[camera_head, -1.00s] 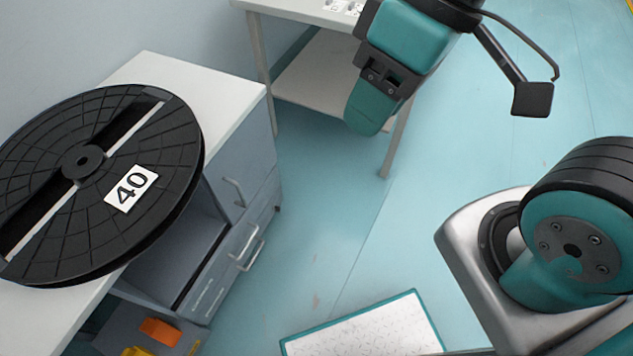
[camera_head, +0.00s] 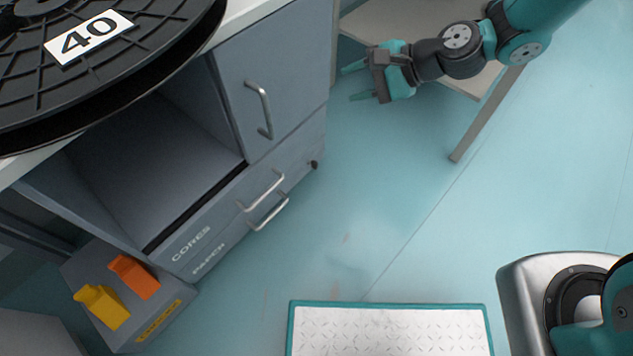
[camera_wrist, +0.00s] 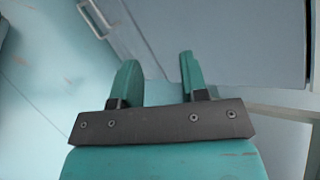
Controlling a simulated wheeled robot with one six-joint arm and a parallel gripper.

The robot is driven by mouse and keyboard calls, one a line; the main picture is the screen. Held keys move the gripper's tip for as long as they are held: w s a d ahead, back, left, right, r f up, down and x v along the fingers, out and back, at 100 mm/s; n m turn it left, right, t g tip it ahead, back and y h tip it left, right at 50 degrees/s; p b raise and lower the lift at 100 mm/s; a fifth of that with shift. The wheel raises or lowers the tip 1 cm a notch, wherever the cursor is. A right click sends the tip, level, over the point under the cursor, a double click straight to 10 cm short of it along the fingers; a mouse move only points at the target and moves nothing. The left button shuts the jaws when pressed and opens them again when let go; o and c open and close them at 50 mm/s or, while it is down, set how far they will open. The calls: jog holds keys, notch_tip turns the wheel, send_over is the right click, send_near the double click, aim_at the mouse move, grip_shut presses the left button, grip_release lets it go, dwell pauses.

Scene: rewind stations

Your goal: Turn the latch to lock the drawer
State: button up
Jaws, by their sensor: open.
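A small dark latch (camera_head: 314,164) sits near the right end of the drawer fronts in the head view. The drawer marked CORES (camera_head: 215,226) is above the one marked PAPER (camera_head: 232,247). Each has a silver bar handle, and both look shut or nearly so. My gripper (camera_head: 353,83) is open and empty, up and right of the latch and apart from the cabinet. Its fingers point left. In the wrist view my gripper (camera_wrist: 158,62) has its two teal fingers apart with nothing between them. I cannot make out the latch there.
The grey cabinet (camera_head: 262,55) carries a large black reel (camera_head: 130,70) marked 40. A door handle (camera_head: 260,110) sticks out above the drawers. Orange (camera_head: 136,279) and yellow (camera_head: 104,305) pieces lie at lower left. A table leg (camera_head: 487,115) stands behind my arm. The blue floor is mostly clear.

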jog(key=w+d+f+m+t+b, duration=0.15)
jog(key=f+m+b, duration=0.3)
jog(key=f, duration=0.85)
jog(key=w+f+m+t+b, duration=0.2)
jog(key=f+m+b, duration=0.25)
jog(key=f, duration=0.75)
jog(key=m+t+b, duration=0.3)
jog(key=m+b, duration=0.4)
send_near(317, 165)
jog(key=shift+g, duration=0.25)
jog(key=b+x, duration=0.9)
jog(key=shift+w+d+f, duration=0.1)
jog(key=shift+d+f, duration=0.05)
jog(key=shift+f, duration=0.05)
jog(key=shift+w+a+b, duration=0.45)
jog(key=shift+a, duration=0.15)
jog(key=shift+c, duration=0.2)
jog(key=shift+h, duration=0.3)
jog(key=c, duration=0.6)
